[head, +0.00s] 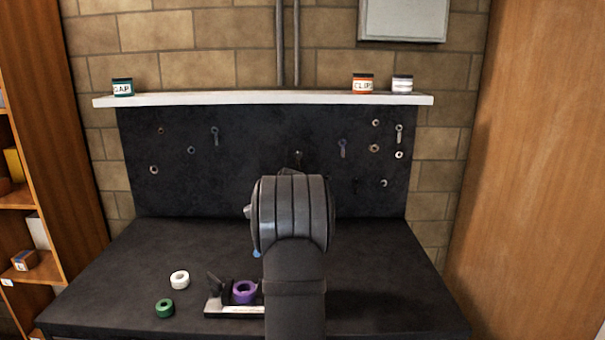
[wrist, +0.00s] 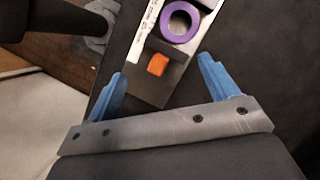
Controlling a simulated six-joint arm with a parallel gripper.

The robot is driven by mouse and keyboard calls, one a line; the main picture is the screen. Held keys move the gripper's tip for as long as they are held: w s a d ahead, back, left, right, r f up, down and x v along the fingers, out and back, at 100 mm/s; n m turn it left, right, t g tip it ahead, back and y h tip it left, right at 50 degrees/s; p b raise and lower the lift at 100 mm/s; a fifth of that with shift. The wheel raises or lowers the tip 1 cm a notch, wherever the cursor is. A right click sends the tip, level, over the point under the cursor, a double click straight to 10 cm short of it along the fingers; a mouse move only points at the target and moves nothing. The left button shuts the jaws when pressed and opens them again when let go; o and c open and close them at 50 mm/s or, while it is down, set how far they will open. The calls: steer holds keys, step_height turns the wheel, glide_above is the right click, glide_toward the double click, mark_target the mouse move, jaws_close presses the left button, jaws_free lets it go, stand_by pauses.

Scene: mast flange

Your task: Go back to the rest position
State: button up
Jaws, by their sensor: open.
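My gripper (wrist: 163,66) shows in the wrist view with its two blue fingers spread apart and nothing between them at the tips. In the head view my arm hides most of it; only a bit of blue finger shows left of the arm. A pale fixture (head: 222,309) lies on the dark bench, partly hidden by my arm. A purple ring (head: 244,291) sits on it and also shows in the wrist view (wrist: 167,24). A small orange block (wrist: 157,65) is on the fixture, beyond the fingertips in the picture.
A white ring (head: 180,280) and a green ring (head: 165,308) lie on the bench (head: 390,290) left of the fixture. The bench's right side looks clear. Behind stands a dark pegboard (head: 260,140) with small hardware, below a white shelf (head: 240,98) with jars.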

steer(key=d+n+h, duration=0.7)
steer(key=d+n, duration=0.8)
steer(key=n, duration=0.5)
steer(key=shift+w+d+f+n, duration=0.2)
steer(key=shift+w+f+n, duration=0.1)
steer(key=shift+w+f, duration=0.15)
